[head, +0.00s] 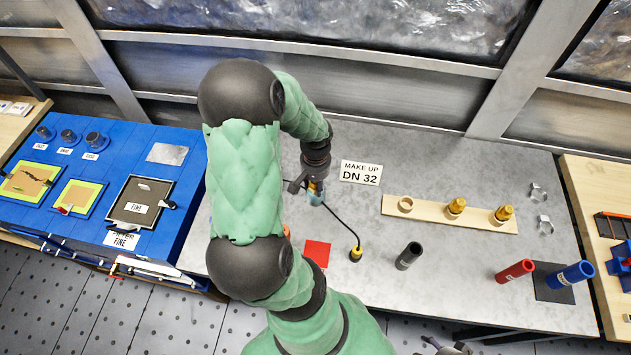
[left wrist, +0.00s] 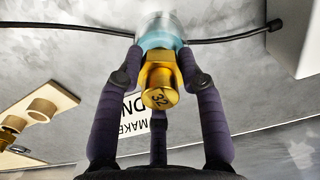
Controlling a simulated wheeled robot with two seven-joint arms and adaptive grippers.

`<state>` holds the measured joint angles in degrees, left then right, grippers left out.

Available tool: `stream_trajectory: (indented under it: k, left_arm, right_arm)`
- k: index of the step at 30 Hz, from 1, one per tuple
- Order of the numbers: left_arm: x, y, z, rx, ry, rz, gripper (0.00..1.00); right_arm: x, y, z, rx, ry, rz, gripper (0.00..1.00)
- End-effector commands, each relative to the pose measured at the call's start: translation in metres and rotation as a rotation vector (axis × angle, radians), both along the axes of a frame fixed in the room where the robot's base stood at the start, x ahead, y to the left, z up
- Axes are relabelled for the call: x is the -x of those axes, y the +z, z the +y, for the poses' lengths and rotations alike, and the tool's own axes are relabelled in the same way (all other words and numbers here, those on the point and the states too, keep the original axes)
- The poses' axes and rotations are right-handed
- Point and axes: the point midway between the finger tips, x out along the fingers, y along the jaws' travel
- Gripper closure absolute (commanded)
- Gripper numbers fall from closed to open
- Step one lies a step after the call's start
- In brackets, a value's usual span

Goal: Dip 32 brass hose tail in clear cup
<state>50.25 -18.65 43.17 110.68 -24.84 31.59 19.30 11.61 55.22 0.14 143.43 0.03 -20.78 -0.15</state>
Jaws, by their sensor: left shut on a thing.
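My left gripper (head: 314,188) is shut on the brass hose tail (left wrist: 160,80), whose end marked 32 faces the camera in the left wrist view. Its purple fingers (left wrist: 158,100) close around the brass. The clear cup (head: 316,198) holds something light blue and stands on the grey bench below the gripper. The cup also shows in the left wrist view (left wrist: 160,28), at the far end of the hose tail. That far end overlaps the cup's mouth; how deep it sits is hidden. A dark part at the bottom edge may be my right gripper (head: 445,347), mostly cut off.
A wooden rack (head: 432,212) has one empty ring at left and two brass fittings. A red square (head: 317,252), a dark tube (head: 409,256), and red and blue tubes lie nearer.

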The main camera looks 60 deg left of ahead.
Motion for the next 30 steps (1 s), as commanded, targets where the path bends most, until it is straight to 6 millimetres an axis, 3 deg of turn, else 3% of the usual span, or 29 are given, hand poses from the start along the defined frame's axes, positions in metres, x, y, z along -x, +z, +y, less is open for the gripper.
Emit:
stream_trajectory:
  k: [30]
  left_arm:
    - [-0.001, 0.066, 0.001, -0.001, -0.003, 0.0, 0.91]
  right_arm:
    - [0.0, 0.049, 0.0, 0.0, 0.0, 0.0, 0.32]
